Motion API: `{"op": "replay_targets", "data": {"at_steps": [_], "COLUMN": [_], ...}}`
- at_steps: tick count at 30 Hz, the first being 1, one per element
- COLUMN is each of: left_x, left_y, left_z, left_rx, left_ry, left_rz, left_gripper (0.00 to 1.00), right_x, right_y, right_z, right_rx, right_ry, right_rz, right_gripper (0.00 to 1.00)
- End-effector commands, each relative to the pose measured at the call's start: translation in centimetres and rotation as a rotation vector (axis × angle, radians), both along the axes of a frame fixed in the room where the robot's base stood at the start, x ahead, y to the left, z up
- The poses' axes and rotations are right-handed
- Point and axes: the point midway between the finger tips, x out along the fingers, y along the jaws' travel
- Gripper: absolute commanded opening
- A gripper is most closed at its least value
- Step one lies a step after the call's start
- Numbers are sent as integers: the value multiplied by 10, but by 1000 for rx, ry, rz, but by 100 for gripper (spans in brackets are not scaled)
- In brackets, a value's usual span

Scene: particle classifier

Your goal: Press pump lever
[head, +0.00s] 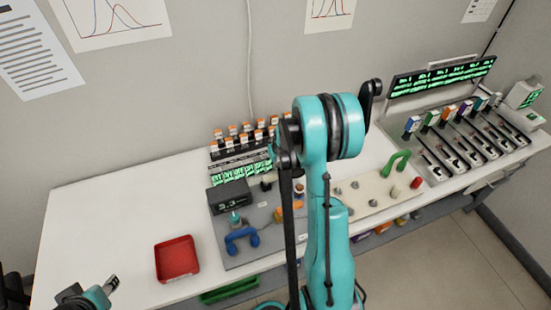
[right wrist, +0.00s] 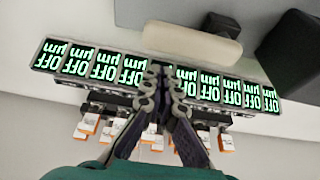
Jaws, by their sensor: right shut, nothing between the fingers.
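The pump station is a grey plate (head: 240,262) on the white table, with a black readout box (head: 228,197) and a blue curved handle (head: 241,240). A pale cylindrical bar (right wrist: 192,40), possibly the pump lever, lies across the upper middle of the right wrist view. My right gripper (right wrist: 162,78) is shut and empty, its fingertips in front of the row of green displays (right wrist: 92,62) and apart from the bar. My right arm hides part of the station in the head view. My left gripper (head: 104,290) is at the lower left, away from the station; its jaws are unclear.
A red tray (head: 177,259) lies left of the station. A pale plate with a green handle (head: 396,163) and a rack of sample slots (head: 462,142) are to the right. The table's left part is clear.

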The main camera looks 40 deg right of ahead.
Motion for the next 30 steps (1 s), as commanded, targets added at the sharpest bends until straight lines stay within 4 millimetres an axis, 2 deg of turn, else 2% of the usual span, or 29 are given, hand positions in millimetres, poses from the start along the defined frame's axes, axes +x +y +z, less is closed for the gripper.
{"op": "replay_targets", "data": {"at_steps": [6,21,30], "left_x": [0,0,0], "left_y": [0,0,0], "left_z": [-2,-3,-11], "left_rx": [0,0,0], "left_ry": [0,0,0], "left_rz": [0,0,0], "left_gripper": [40,40,40], "right_x": [-16,-18,-26], "right_y": [5,5,6], "right_z": [1,1,0], "right_rx": [0,0,-1], "right_ry": [0,0,0], "right_rz": [-1,-12,-144], "right_gripper": [0,0,0]}}
